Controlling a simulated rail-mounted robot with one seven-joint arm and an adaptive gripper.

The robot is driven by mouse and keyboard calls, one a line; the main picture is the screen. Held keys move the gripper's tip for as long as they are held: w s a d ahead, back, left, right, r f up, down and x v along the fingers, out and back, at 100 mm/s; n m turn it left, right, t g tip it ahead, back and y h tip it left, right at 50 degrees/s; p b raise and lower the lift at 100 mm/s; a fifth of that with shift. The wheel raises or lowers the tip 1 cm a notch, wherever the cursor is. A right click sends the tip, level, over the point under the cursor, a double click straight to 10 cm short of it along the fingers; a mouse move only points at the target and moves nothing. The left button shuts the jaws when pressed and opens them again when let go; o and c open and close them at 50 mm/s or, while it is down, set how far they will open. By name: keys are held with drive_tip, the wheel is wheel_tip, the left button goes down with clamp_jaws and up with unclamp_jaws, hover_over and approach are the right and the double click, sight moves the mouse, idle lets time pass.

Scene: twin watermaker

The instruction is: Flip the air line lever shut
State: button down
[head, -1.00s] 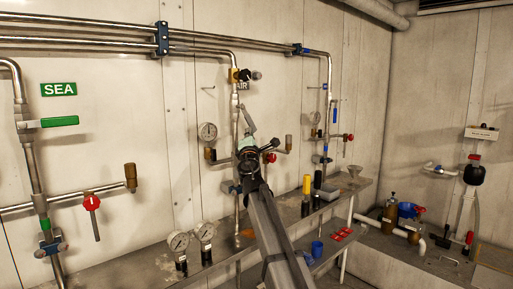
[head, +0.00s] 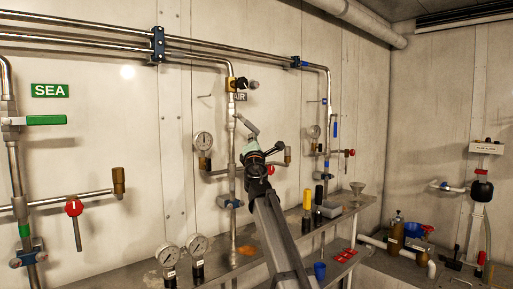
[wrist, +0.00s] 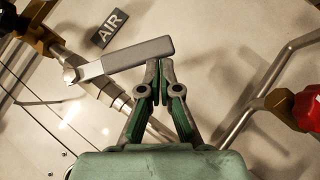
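The air line lever is a flat grey handle (wrist: 140,56) on a steel pipe. In the wrist view it runs sideways and slightly up from its pivot at the left, beside the AIR label (wrist: 110,29). In the head view the lever (head: 247,124) slants down to the right below the AIR label (head: 240,97). My gripper (wrist: 160,66) has its fingertips together at the lever's lower edge, near its free end. Whether they touch it I cannot tell. Nothing shows between the fingers. In the head view my gripper (head: 258,147) is just below the lever.
A red knob (wrist: 306,108) on a side pipe is at the right of the wrist view. A pressure gauge (head: 203,141) is left of the air pipe. Below is a steel shelf (head: 235,262) with more gauges. A green SEA lever (head: 46,120) is far left.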

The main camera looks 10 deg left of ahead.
drive_tip(key=shift+w+d+r, duration=0.6)
drive_tip(key=shift+w+r, duration=0.3)
drive_tip(key=shift+r, duration=0.05)
drive_tip(key=shift+w+d+r+p, duration=0.2)
drive_tip(key=shift+w+r+p, duration=0.05)
drive_tip(key=shift+r, duration=0.25)
drive_tip(key=shift+w+d+r+p, duration=0.2)
drive_tip(key=shift+r+p, duration=0.05)
drive_tip(key=shift+r, duration=0.2)
drive_tip(key=shift+w+d+r+p, duration=0.2)
drive_tip(key=shift+w+r+p, duration=0.05)
drive_tip(key=shift+r, duration=0.25)
drive_tip(key=shift+f, duration=0.1)
drive_tip(key=s+d+f+b, duration=0.4)
drive_tip(key=d+f+b, duration=0.1)
drive_tip(key=f, duration=0.5)
drive_tip(key=shift+s+d+f+b, duration=0.15)
drive_tip(key=shift+d+f+b, duration=0.2)
drive_tip(key=shift+b, duration=0.3)
